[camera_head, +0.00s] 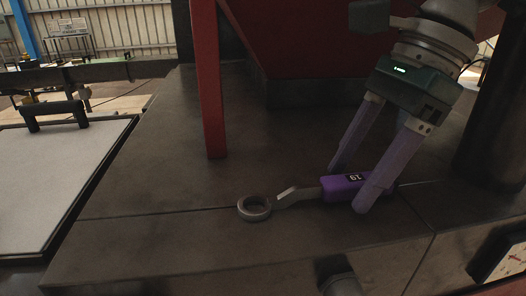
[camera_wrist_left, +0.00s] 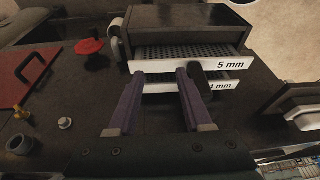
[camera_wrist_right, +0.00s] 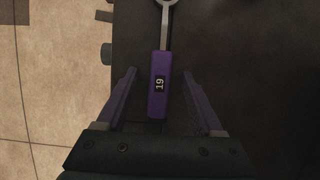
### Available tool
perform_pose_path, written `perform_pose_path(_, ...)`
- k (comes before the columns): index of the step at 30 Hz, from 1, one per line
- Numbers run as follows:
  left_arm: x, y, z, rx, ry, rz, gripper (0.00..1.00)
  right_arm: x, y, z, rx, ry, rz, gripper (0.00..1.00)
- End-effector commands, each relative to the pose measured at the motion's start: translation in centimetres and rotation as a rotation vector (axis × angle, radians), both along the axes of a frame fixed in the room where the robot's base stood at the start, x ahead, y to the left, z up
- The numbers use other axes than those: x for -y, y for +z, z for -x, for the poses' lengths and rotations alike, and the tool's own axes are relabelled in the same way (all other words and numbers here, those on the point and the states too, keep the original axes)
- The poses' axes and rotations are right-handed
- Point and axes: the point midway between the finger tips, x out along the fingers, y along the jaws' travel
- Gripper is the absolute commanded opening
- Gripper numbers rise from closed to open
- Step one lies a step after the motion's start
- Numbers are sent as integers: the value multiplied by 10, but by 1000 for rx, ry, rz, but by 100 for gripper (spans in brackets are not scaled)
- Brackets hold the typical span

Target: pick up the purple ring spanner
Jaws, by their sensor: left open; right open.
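The ring spanner (camera_head: 342,187) lies flat on the dark machine bed, its purple handle marked 19 to the right and its grey ring end to the left. In the right wrist view the spanner (camera_wrist_right: 159,85) runs away from me, its handle between the fingers with a gap on each side. My right gripper (camera_head: 352,190) is open, its fingers astride the handle; it also shows in the right wrist view (camera_wrist_right: 159,75). Part of the handle is hidden behind a finger in the head view. My left gripper (camera_wrist_left: 158,72) is open and empty, in the left wrist view only.
A red post (camera_head: 210,85) stands on the bed behind the spanner. A dark column (camera_head: 497,120) stands to the right, and a gauge (camera_head: 503,262) sits at lower right. In the left wrist view, a drawer box (camera_wrist_left: 185,22) with drawers marked in mm is ahead of my left gripper.

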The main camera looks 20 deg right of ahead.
Motion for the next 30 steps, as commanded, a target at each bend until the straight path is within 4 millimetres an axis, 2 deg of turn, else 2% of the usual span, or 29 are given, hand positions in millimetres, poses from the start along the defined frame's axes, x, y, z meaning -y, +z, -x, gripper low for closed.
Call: perform_pose_path(30,-3,-9,0,0,-7,-11,50,0,-4,0,0,0,-1,69)
